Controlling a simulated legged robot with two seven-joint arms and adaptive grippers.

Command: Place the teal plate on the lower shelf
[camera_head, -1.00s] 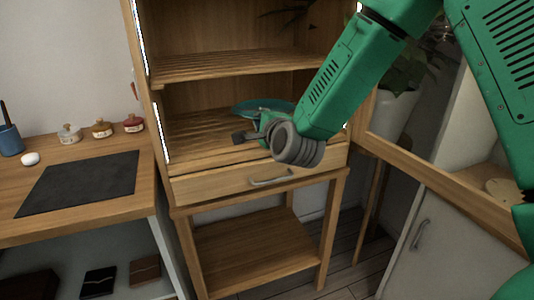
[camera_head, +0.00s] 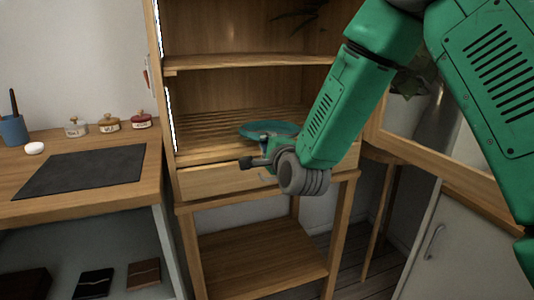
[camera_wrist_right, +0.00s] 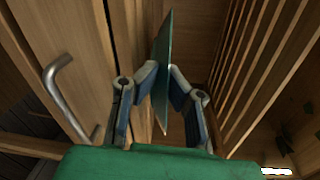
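The teal plate (camera_head: 268,129) is inside the open wooden cabinet, just above or on the slatted lower shelf (camera_head: 190,140); the head view does not settle contact. My right gripper (camera_head: 262,152) reaches in from the right at the shelf's front edge. In the right wrist view the plate (camera_wrist_right: 164,45) stands edge-on between the two fingers of the gripper (camera_wrist_right: 162,82), which are closed on its rim. The shelf slats (camera_wrist_right: 262,50) lie to its right there, with a gap visible. My left gripper is not in view.
An upper shelf (camera_head: 240,61) is above the plate. A drawer (camera_head: 215,181) with a metal handle (camera_wrist_right: 60,90) is just below. An open cabinet door (camera_head: 440,168) stands at right. The counter at left holds a dark mat (camera_head: 80,170) and several jars.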

